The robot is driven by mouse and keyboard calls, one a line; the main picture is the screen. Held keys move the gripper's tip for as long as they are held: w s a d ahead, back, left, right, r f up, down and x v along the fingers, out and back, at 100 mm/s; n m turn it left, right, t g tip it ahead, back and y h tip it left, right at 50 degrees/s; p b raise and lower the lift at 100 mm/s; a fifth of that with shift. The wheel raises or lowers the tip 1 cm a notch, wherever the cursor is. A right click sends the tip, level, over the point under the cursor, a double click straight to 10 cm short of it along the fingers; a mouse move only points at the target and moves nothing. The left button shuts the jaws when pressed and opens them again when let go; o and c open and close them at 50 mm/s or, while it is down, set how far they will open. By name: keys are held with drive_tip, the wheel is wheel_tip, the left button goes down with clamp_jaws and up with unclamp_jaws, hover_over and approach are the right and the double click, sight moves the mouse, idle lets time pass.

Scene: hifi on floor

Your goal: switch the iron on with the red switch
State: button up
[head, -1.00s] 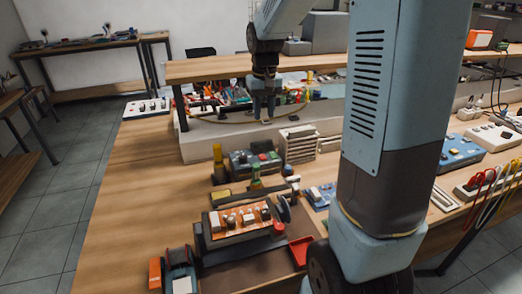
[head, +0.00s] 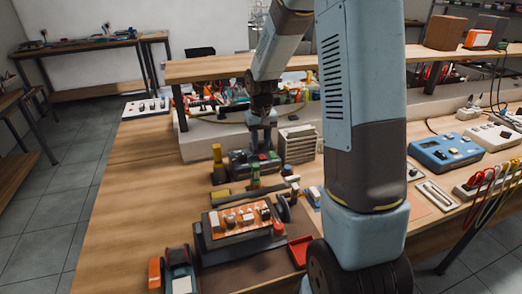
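A dark teal control box (head: 240,168) with small coloured controls stands on the bench below the raised shelf. It may be the iron's station, but no iron is clearly recognisable. A small red spot on its top looks like the red switch, mostly too small to read. My gripper (head: 262,143) points down right above the box's rear part and hides some of its top. I cannot tell whether it touches the box. The fingers are too small to show whether they are apart, and no held thing shows.
A grey slatted block (head: 298,145) stands close right of my gripper. A yellow-topped dark post (head: 218,160) stands left of the box. In front are an orange board (head: 240,217) on a dark stand and a red tray (head: 301,251). Bare bench (head: 140,190) lies to the left.

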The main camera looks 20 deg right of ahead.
sight(261, 155)
drive_tip(key=shift+f, duration=1.9)
clamp_jaws()
